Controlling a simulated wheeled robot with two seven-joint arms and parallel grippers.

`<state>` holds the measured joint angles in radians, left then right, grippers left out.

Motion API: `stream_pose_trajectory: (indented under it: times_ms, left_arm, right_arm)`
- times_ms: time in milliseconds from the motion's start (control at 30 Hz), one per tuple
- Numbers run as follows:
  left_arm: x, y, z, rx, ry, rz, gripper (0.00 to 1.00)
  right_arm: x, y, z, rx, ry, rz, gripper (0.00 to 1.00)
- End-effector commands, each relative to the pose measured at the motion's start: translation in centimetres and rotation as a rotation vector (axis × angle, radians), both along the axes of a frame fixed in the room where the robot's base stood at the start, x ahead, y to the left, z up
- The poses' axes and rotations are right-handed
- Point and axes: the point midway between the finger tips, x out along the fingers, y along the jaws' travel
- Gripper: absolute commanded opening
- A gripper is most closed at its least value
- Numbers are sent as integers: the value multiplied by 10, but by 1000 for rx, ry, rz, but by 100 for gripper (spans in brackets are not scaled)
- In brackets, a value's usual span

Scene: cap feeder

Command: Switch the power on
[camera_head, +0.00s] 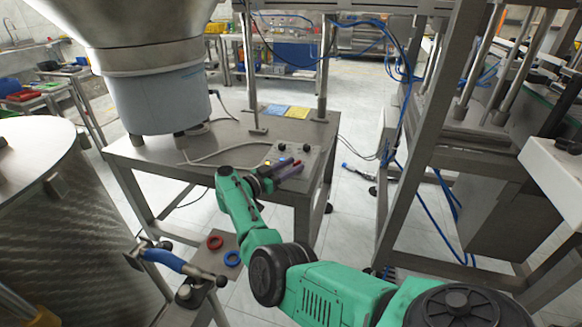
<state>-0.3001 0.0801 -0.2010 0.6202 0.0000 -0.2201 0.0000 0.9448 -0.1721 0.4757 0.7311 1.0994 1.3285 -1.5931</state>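A small light control panel (294,153) with two black knobs lies on the metal table near its front right part. One knob (281,147) is on the left and the other (306,147) on the right. Which of them is the power switch, and its setting, is too small to tell. My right gripper (290,167) is over the front edge of the table, just in front of the panel and below the knobs in the picture. Its fingers point right and away; their gap is not clear. Part of the panel is hidden behind it. My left gripper is not in view.
The metal table (232,143) carries a large steel feeder bowl (160,98) at left, a cable, and blue and yellow cards (297,112). A steel post rises behind the panel. A metal frame (410,150) stands right. A stand with red and blue rings (215,242) is below.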

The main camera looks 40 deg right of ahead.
Motion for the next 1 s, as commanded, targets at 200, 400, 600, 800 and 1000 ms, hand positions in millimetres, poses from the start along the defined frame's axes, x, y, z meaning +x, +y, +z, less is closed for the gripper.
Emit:
stream_pose_trajectory:
  times_ms: [200, 400, 600, 800, 1000]
  left_arm:
    - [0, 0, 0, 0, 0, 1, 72]
    - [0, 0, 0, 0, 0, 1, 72]
    - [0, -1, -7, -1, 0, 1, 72]
    - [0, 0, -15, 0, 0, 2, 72]
    - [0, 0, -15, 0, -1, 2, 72]
  right_arm:
    - [0, 0, 0, -1, 0, 0, 42]
    - [-1, 22, 0, 1, 0, 4, 42]
    - [-4, 81, -3, 3, 0, 6, 42]
    - [-7, 130, 0, -1, 0, 4, 42]
    - [-10, 146, 0, -2, 0, 1, 42]
